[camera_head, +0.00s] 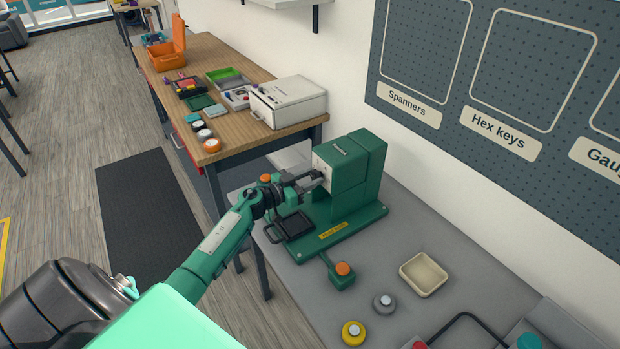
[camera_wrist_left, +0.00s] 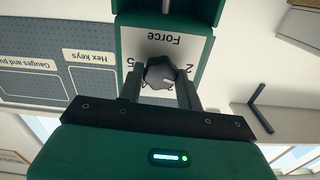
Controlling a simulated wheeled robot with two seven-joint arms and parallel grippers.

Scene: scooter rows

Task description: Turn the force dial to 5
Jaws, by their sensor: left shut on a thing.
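The green machine (camera_head: 350,178) stands on the grey bench, with a pale plate on its front left face. In the left wrist view, the plate (camera_wrist_left: 185,44) is upside down and reads "Force", with a 5 at the left and a 2 at the right. The dark force dial (camera_wrist_left: 158,72) sits on this plate. My left gripper (camera_head: 318,181) reaches the plate from the left. In the wrist view its fingers (camera_wrist_left: 160,84) are shut on the dial, one on each side. I cannot tell where the dial points. My right gripper is not in view.
A black square tray (camera_head: 293,226) sits on the machine's base below my gripper. An orange-topped green button box (camera_head: 342,273), a cream dish (camera_head: 424,273) and grey and yellow round items lie in front. A wooden table (camera_head: 222,60) with boxes stands behind.

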